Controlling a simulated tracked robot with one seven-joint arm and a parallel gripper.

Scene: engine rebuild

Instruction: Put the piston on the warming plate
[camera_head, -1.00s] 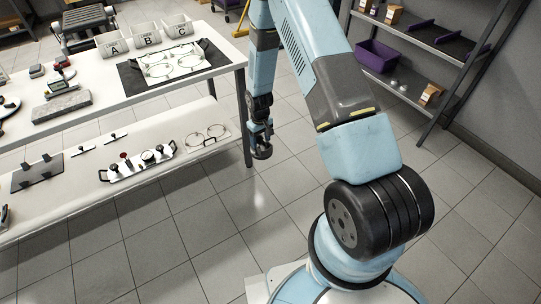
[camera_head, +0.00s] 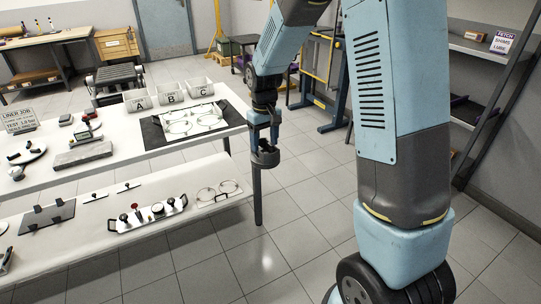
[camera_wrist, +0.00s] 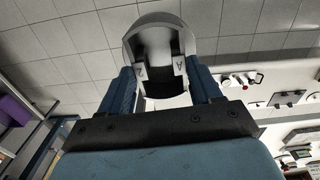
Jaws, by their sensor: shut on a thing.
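My gripper (camera_head: 264,137) hangs just off the right end of the workbench, beyond its corner leg. It is shut on the piston (camera_head: 265,157), a dark grey, short round part held in the air over the floor. In the wrist view the piston (camera_wrist: 160,28) sits between the two blue fingers, a rounded metal cup with a hollow side facing the camera. I cannot tell for sure which thing is the warming plate.
The upper bench (camera_head: 120,190) carries bins A, B and C (camera_head: 170,93), a black mat (camera_head: 152,137) with rings, and a grey block (camera_head: 83,155). A lower shelf (camera_head: 90,240) holds a knobbed tray (camera_head: 152,214). Shelving (camera_head: 480,55) stands right.

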